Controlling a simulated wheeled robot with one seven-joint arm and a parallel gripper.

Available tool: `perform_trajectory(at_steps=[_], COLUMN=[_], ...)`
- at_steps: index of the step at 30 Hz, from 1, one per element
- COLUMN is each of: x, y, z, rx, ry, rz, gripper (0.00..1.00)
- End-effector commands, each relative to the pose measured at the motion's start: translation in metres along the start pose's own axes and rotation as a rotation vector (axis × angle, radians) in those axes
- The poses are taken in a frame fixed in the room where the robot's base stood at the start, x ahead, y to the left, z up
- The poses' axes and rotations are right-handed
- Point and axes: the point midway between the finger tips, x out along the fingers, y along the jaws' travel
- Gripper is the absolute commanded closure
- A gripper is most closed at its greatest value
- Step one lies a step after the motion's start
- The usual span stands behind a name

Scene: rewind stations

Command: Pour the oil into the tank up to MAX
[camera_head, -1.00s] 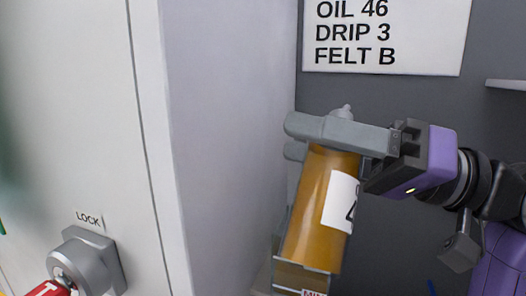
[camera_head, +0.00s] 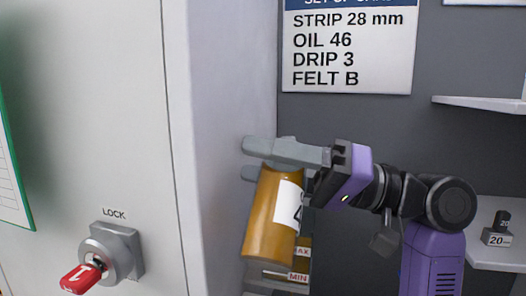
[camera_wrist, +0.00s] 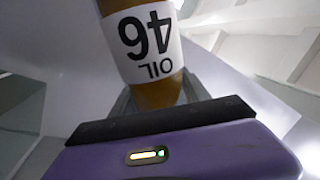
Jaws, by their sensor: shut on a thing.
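The amber oil bottle (camera_head: 262,225) has a white label and leans slightly, with its lower end to the left. My gripper (camera_head: 262,160) is shut on the bottle near its top. In the wrist view the bottle (camera_wrist: 155,93) fills the upper middle, and its label reads OIL 46 upside down. The tank (camera_head: 298,268), with MAX and MIN labels, shows behind and to the right of the bottle's lower end. The bottle hides part of the tank. I cannot tell the oil level in it or whether the two touch.
A pale cabinet wall (camera_head: 232,70) stands close left of the bottle. A lock with a red key (camera_head: 82,278) sticks out of the left panel. A set-up card (camera_head: 350,50) reads OIL 46. A shelf (camera_head: 480,103) and small blocks marked 20 (camera_head: 496,238) are at right.

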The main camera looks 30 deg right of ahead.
Motion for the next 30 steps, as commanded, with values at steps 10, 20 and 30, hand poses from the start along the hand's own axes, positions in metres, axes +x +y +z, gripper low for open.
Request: perform_trajectory(at_steps=[10,20,30], x=[-0.0019,-0.0023,-0.0023], y=[0.0061,0.0075,0.0074], z=[0.0087,0.0102,0.0102], rx=[0.181,0.203,0.202], ry=[0.049,0.055,0.055], rz=[-0.001,-0.002,-0.001], gripper=[1.0,1.0,1.0])
